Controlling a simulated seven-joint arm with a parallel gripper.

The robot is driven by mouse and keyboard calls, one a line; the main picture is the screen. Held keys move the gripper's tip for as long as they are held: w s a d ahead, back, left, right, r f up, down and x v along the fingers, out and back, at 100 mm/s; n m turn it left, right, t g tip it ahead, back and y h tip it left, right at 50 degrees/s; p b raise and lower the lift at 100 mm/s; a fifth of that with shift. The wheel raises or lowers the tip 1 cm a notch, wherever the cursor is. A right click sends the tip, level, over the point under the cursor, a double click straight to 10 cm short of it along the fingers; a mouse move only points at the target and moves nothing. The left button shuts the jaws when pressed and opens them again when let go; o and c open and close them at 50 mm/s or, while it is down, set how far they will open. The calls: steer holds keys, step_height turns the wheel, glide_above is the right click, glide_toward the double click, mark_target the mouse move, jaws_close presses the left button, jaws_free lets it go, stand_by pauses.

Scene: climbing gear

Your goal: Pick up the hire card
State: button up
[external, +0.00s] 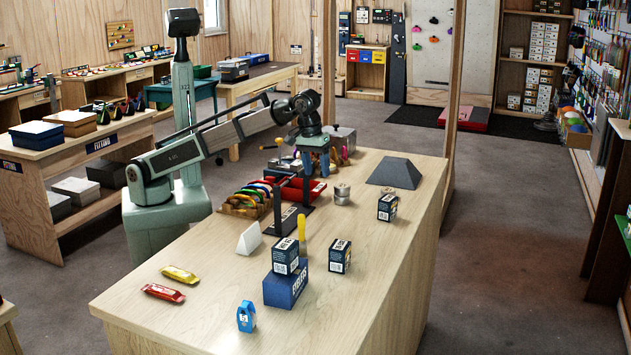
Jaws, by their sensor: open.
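A small white folded card (249,238), tent-shaped, stands on the wooden counter left of the blue box. It looks like the hire card, but I can read no print on it. My gripper (316,168) hangs over the far part of the counter, fingers pointing down. It is open, and I see nothing held in it. It is well behind and to the right of the white card, apart from it.
A dark stand (279,205) and a rack of coloured gear (246,199) stand behind the card. A blue box (286,288) carries a dark carton (286,255). Yellow (180,274) and red (163,292) wrapped bars lie front left. The counter's front right is clear.

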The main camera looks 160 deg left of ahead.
steer(key=w+d+n, duration=0.5)
steer(key=w+d, duration=0.2)
steer(key=d, duration=0.4)
steer(key=m+h, duration=0.2)
steer(key=m, duration=0.1)
glide_toward(248, 237)
steer(key=shift+s+a+f, duration=0.15)
steer(key=shift+s+f, duration=0.15)
steer(key=shift+s, duration=0.2)
steer(key=shift+s+a+f, duration=0.2)
steer(key=shift+s+f, duration=0.15)
steer(key=shift+s, duration=0.2)
steer(key=shift+f, duration=3.7)
jaws_close()
